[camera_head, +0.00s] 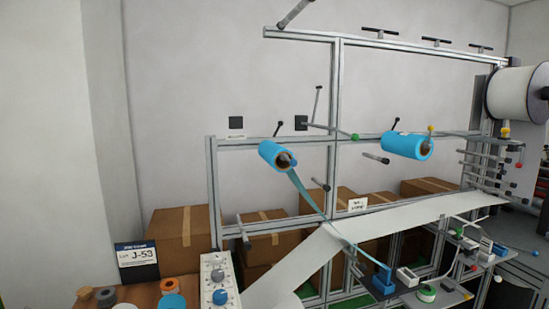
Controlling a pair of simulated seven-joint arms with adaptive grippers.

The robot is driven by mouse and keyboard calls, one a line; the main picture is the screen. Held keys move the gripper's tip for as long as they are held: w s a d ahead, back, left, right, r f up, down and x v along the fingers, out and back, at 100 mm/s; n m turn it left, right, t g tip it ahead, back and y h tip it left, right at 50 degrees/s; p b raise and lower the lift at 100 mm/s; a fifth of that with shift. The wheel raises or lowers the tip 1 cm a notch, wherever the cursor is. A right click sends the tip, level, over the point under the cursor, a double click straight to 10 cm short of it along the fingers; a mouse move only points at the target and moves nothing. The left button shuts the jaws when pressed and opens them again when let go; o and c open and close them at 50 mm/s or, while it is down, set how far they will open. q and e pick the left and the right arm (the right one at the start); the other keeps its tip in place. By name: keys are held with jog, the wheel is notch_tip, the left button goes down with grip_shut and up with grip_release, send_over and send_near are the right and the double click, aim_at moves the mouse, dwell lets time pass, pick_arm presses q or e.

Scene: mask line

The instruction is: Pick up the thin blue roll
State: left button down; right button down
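A blue roll (271,153) sits on a spindle of the metal frame at mid-view, and a narrow blue strip runs down from it. A second, wider-looking blue roll (402,145) sits on a spindle further right. A flat blue disc-like roll (172,301) lies on the brown table at the lower left, cut off by the bottom edge. I cannot tell for sure which one is the thin blue roll. Neither of my grippers shows in this view.
A white web (410,215) crosses the frame, with cardboard boxes (183,240) behind.

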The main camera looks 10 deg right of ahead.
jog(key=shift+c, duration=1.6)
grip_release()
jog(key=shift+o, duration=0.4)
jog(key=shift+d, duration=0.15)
